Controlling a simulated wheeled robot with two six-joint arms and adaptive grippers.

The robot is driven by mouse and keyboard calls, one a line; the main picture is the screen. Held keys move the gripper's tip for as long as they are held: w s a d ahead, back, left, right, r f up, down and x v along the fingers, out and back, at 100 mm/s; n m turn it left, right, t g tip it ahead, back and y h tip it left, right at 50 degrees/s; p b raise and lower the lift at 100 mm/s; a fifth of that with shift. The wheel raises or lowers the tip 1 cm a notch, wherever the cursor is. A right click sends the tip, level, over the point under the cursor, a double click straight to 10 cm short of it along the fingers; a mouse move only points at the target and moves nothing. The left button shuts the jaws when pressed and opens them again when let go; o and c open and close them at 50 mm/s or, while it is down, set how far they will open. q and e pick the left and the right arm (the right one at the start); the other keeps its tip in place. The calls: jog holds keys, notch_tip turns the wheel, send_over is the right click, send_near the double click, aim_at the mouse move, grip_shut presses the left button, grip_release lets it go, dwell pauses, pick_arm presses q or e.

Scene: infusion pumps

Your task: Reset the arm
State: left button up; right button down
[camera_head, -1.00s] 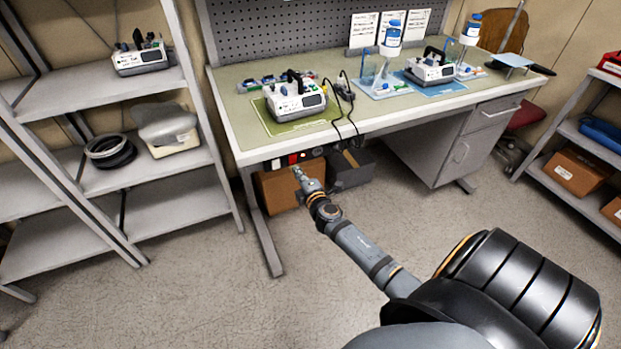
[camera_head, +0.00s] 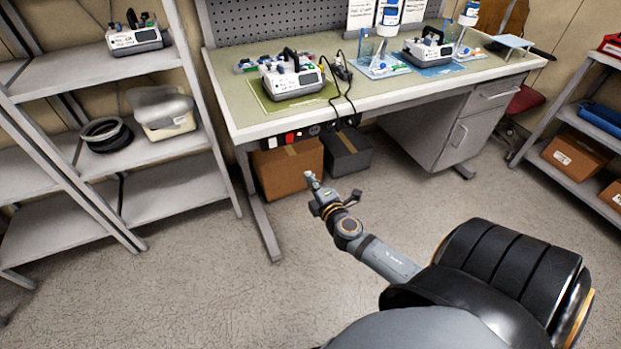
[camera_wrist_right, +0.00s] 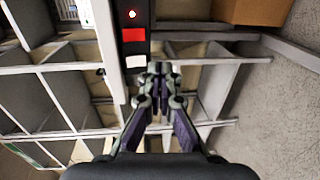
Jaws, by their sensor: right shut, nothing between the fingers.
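My right arm (camera_head: 385,262) reaches in from the lower right in the head view. Its gripper (camera_head: 312,180) is over the floor in front of the workbench, below the bench top and in front of the cardboard box. In the right wrist view the gripper (camera_wrist_right: 159,70) has its fingertips together with nothing between them. Beyond the tips is the black strip with a red switch (camera_wrist_right: 133,34) under the bench edge. My left gripper is not in view.
The workbench (camera_head: 240,115) carries an infusion pump (camera_head: 290,80) on a green mat and another pump (camera_head: 427,50) on a blue mat. A cardboard box (camera_head: 288,168) and a dark box (camera_head: 347,152) stand beneath. Shelves flank both sides. Floor in front is clear.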

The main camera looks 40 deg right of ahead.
jog(key=s+d+f+m+g+p, duration=0.1)
jog(key=s+f+m+g+p, duration=0.15)
jog(key=s+f, duration=0.45)
jog(key=s+d+f+m+g+p, duration=0.1)
jog(key=s+f+m+g, duration=0.15)
jog(key=f, duration=0.75)
jog(key=s+d+f+m+g+p, duration=0.1)
jog(key=s+f+m+g+p, duration=0.15)
jog(key=s+f, duration=0.45)
jog(key=s+a+f+m+g+y+p, duration=0.1)
jog(key=s+a+f+m+g, duration=0.1)
jog(key=s, duration=0.6)
jog(key=s+a+f+m+g+y+p, duration=0.1)
jog(key=s+a+f+m+g, duration=0.2)
jog(key=s+a+f, duration=0.2)
jog(key=s+a+f+m+g+y+p, duration=0.1)
jog(key=s+a+f+m+g, duration=0.1)
jog(key=s+f, duration=0.5)
jog(key=s+a, duration=0.1)
jog(key=s, duration=0.3)
jog(key=shift+s+a+f+m, duration=0.15)
jog(key=shift+s+a+m, duration=0.05)
jog(key=shift+m, duration=0.15)
jog(key=shift+g, duration=0.25)
